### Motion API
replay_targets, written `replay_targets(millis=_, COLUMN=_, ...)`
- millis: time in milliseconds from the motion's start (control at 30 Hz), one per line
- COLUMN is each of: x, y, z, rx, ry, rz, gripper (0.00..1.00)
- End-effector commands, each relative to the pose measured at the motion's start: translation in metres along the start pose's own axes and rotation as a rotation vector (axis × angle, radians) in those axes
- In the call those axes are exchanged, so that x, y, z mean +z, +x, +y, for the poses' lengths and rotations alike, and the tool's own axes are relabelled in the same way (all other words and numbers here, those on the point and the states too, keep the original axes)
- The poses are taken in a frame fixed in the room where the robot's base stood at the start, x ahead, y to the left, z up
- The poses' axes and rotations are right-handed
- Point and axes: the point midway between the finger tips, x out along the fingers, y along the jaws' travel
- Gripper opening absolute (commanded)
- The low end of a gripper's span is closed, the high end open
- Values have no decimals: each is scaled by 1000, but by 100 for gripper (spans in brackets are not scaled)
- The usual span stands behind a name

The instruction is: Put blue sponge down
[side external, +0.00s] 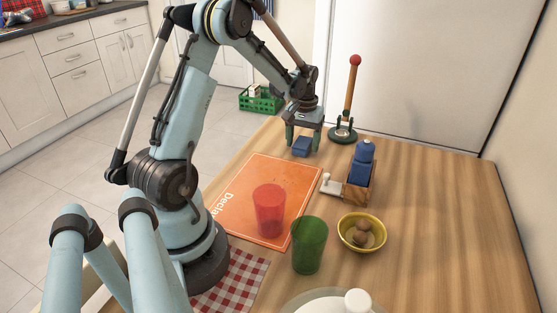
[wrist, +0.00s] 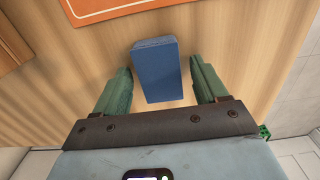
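The blue sponge (side external: 302,147) is a small block at the far end of the wooden table, just beyond the orange mat. In the wrist view the sponge (wrist: 158,70) lies between my two green fingers, with a narrow gap on each side. My gripper (side external: 304,143) points down over it and is open; the wrist view shows the fingers (wrist: 160,68) apart from the sponge. The sponge appears to rest on the table, though its underside is hidden.
An orange mat (side external: 245,190) holds a red cup (side external: 269,210). Nearby are a green cup (side external: 309,245), a yellow bowl (side external: 372,239), a wooden holder (side external: 360,188) with a blue item, and a red-topped stand (side external: 350,100) right of my gripper. The table's right side is clear.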

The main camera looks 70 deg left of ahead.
Motion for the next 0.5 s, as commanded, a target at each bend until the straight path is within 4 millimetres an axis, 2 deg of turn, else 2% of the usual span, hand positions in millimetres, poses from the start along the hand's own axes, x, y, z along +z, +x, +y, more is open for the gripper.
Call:
replay_targets(millis=267, x=0, y=-2, z=0, rx=0, ry=0, rz=0, gripper=72)
replay_targets(millis=367, x=0, y=-10, z=0, rx=0, ry=0, rz=0, gripper=72)
replay_targets(millis=500, x=0, y=-31, z=0, rx=0, ry=0, rz=0, gripper=72)
